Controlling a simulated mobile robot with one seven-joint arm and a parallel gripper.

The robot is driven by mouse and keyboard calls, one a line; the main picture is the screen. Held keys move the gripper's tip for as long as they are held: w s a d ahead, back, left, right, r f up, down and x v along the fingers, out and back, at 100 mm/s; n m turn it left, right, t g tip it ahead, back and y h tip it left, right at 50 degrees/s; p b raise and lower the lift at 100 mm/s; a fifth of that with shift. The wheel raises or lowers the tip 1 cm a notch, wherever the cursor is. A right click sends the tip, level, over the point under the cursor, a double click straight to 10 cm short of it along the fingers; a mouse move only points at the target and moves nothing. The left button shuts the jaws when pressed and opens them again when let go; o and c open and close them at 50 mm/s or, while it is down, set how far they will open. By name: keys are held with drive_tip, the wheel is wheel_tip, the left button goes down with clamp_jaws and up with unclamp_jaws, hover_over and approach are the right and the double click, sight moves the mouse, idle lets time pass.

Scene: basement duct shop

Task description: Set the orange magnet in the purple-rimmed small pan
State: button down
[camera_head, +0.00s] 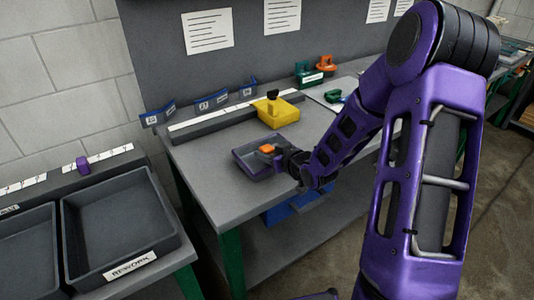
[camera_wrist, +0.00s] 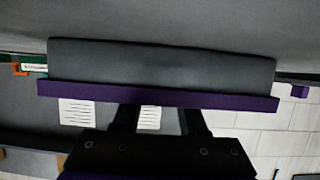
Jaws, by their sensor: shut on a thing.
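The purple-rimmed small pan (camera_head: 241,160) sits on the grey bench in the head view. The orange magnet (camera_head: 266,148) shows over the pan's inside, at the tip of my gripper (camera_head: 277,153). My gripper is shut on the magnet and reaches in from the right. In the wrist view, which is upside down, the pan's purple rim (camera_wrist: 70,92) and grey outer wall cross the frame. My fingers (camera_wrist: 160,115) pass behind that rim, so their tips and the magnet are hidden there. I cannot tell whether the magnet touches the pan's floor.
A yellow block with a black knob (camera_head: 277,110) stands behind the pan by a labelled rail (camera_head: 205,124). Green and orange pieces (camera_head: 318,70) stand farther back. A rework tray (camera_head: 110,262) is at the left. The bench left of the pan is clear.

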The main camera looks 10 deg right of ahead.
drive_tip(key=shift+f, duration=0.2)
drive_tip(key=shift+c, duration=2.2)
unclamp_jaws()
drive_tip(key=shift+r, duration=0.1)
drive_tip(key=shift+r, duration=0.2)
drive_tip(key=p+v, duration=0.2)
drive_tip(key=v, duration=1)
drive_tip(key=shift+d+f, duration=0.1)
